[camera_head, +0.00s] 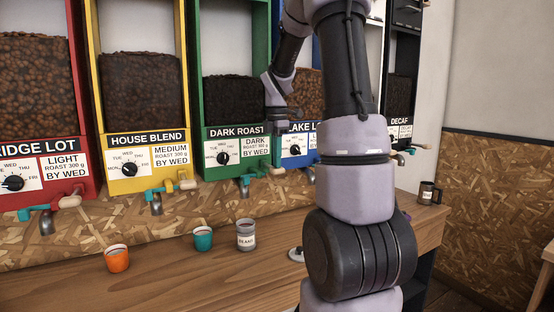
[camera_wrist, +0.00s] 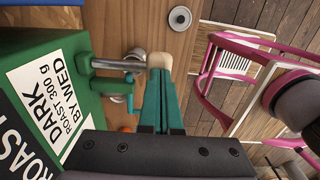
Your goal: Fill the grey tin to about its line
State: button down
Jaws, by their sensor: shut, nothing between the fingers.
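The grey tin (camera_head: 246,239), with a white label, stands upright on the counter below the dark roast tap (camera_head: 245,187). Its fill is too small to make out. In the wrist view the tin (camera_wrist: 134,54) is partly hidden behind the tap's metal part (camera_wrist: 120,65). The green dark roast dispenser (camera_head: 232,117) holds dark beans. My gripper (camera_wrist: 160,78) is shut and empty, its teal fingers ending at the cream handle end (camera_wrist: 160,61) of the tap. I cannot tell whether they touch. In the head view its fingertips are hard to make out.
A teal cup (camera_head: 203,239) and an orange cup (camera_head: 117,260) stand left of the tin. A small round disc (camera_head: 295,253) lies to its right. Other dispensers flank the green one. A dark mug (camera_head: 427,194) stands at the counter's right. Pink-framed furniture (camera_wrist: 207,75) shows in the wrist view.

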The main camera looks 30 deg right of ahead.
aim_at(279, 173)
jog(key=shift+f, duration=0.1)
dwell(0.3)
jog(key=shift+s+f+t, duration=0.25)
jog(key=shift+f+t, duration=0.25)
jog(key=shift+t, duration=0.15)
jog(key=shift+s+f+t, duration=0.2)
jog(key=shift+f+t, duration=0.25)
jog(key=shift+t, duration=0.2)
jog(key=shift+s+x, duration=0.2)
jog(key=shift+x, duration=0.6)
jog(key=shift+s+x, duration=0.15)
jog(key=shift+x, duration=0.6)
jog(key=shift+s+f, duration=0.1)
jog(key=shift+f, duration=0.05)
jog(key=shift+s+f, duration=0.15)
jog(key=shift+f, duration=0.1)
jog(key=shift+a+r, duration=0.15)
dwell(3.8)
